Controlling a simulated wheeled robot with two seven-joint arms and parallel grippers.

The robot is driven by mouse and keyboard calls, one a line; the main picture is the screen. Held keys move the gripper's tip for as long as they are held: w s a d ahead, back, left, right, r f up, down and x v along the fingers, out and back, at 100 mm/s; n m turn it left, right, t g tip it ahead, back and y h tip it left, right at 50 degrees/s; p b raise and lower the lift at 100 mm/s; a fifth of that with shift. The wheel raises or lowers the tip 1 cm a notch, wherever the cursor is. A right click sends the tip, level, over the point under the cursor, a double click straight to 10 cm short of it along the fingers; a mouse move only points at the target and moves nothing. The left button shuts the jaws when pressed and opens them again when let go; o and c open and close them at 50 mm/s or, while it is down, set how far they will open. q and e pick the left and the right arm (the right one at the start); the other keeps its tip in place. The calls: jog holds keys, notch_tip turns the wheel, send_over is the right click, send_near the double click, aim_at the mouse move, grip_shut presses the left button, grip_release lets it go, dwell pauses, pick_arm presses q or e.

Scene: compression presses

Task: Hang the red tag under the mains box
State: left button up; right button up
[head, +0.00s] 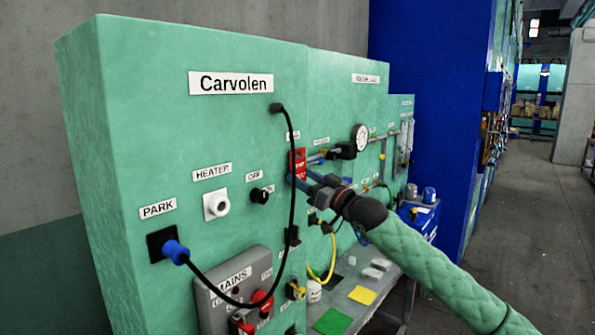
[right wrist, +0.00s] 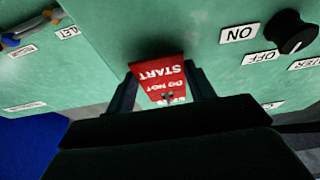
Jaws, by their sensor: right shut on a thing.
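The red tag (head: 299,162) with white lettering is held in front of the green panel in the head view. In the right wrist view the tag (right wrist: 160,80) shows between the fingers, reading "START" and "DO NOT" upside down. My right gripper (head: 308,181) is shut on the tag. The grey mains box (head: 212,308) is at the lower left of the head view, labelled "MAINS", with a red handle (head: 261,299). It is below and left of my right gripper, and its bottom is cut off by the frame. My left gripper is not in view.
A black cable (head: 291,200) hangs in front of the panel and runs to a blue plug (head: 175,250) at "PARK", crossing the mains box. A heater knob (head: 216,205) and a black switch (head: 259,196) stick out. Yellow and green pads lie on a low bench (head: 345,295).

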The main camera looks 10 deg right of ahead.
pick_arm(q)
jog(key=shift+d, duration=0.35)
pick_arm(e)
jog(key=shift+s+d, duration=0.15)
jog(key=shift+s+d+r, duration=0.1)
jog(key=shift+s+d, duration=0.1)
jog(key=shift+s, duration=0.05)
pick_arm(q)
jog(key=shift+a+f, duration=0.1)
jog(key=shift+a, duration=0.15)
pick_arm(e)
jog(key=shift+s+d, duration=0.15)
jog(key=shift+s, duration=0.1)
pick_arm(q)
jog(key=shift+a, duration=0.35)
pick_arm(e)
jog(key=shift+s+d, duration=0.2)
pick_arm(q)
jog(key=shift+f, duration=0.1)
pick_arm(e)
jog(key=shift+s+d, duration=0.1)
jog(key=shift+s, duration=0.1)
